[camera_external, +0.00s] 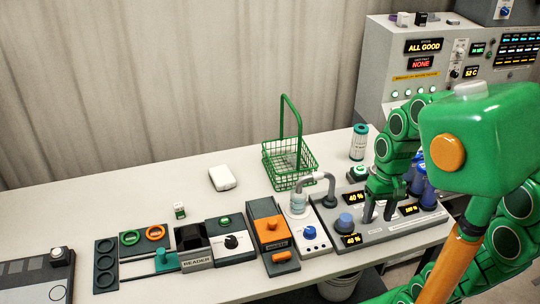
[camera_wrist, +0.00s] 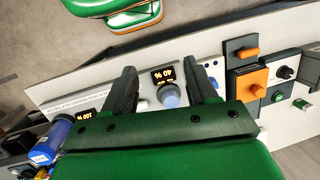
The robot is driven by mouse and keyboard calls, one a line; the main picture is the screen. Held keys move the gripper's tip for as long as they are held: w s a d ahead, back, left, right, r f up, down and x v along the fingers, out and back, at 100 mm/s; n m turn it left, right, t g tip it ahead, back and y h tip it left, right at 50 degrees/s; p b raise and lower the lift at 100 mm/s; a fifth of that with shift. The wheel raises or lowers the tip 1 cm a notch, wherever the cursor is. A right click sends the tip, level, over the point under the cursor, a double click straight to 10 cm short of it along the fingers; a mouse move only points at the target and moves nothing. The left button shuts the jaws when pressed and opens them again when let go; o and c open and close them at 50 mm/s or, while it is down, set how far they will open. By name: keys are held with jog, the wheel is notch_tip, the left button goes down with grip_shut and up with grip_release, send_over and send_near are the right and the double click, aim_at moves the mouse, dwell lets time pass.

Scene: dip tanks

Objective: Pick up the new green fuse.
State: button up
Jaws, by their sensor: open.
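A small upright green-and-white cylinder (camera_external: 180,211), which looks like the green fuse, stands on the table behind the reader; its markings are too small to read. It also shows at the right edge of the wrist view (camera_wrist: 301,104). My gripper (camera_external: 377,214) is open and empty, fingers pointing down over the grey control panel at the right. In the wrist view my gripper (camera_wrist: 162,74) has a blue knob (camera_wrist: 170,97) and a "40 %" display between its fingers. The fuse is far to the left of my gripper in the external view.
Between them stand an orange-and-dark device (camera_external: 268,225), a white unit with a curved pipe (camera_external: 308,232) and a green wire basket (camera_external: 289,170) with a tall handle. A reader (camera_external: 197,258) is in front of the fuse. A white box (camera_external: 222,178) lies behind it. The table's back left is clear.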

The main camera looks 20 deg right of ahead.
jog(key=w+a+f+m+g+y, duration=0.15)
jog(key=w+a+m+y, duration=0.25)
jog(key=w+a, duration=0.95)
jog(key=w+a+f+m+y, duration=0.2)
jog(key=w+a+m+y, duration=0.15)
jog(key=w+a, duration=1)
jog(key=w+a+f+m+y, duration=0.1)
jog(key=w+a+f+m, duration=0.15)
jog(key=a, duration=0.35)
jog(key=w+a+f+m+y, duration=0.1)
jog(key=w+a+f+y, duration=0.15)
jog(key=a, duration=0.35)
jog(key=m+t, duration=0.2)
jog(key=m, duration=0.2)
send_near(176, 218)
jog(key=shift+a+r+y, duration=0.3)
jog(key=shift+a+r, duration=0.55)
jog(key=shift+r, duration=0.3)
jog(key=shift+a+f+m, duration=0.25)
jog(key=shift+a+m, duration=0.05)
jog(key=shift+a, duration=0.1)
jog(key=shift+x, duration=3.5)
jog(key=c, duration=1.1)
jog(key=shift+o, duration=0.2)
jog(key=shift+r, duration=0.1)
